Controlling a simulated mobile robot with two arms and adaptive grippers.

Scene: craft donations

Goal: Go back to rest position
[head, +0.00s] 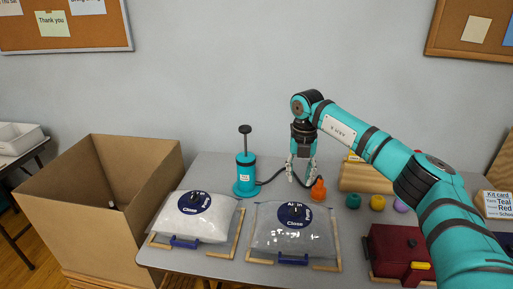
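My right arm reaches in from the right over the table. My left gripper is not in view.
A grey table (350,218) carries two clear bags, a white-filled one (196,228) and a grey one (290,240), in wooden frames. The teal pump (244,174) with its black hose stands behind. A dark red box (395,250) and small colored balls sit right. A large cardboard box (150,185) stands left.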

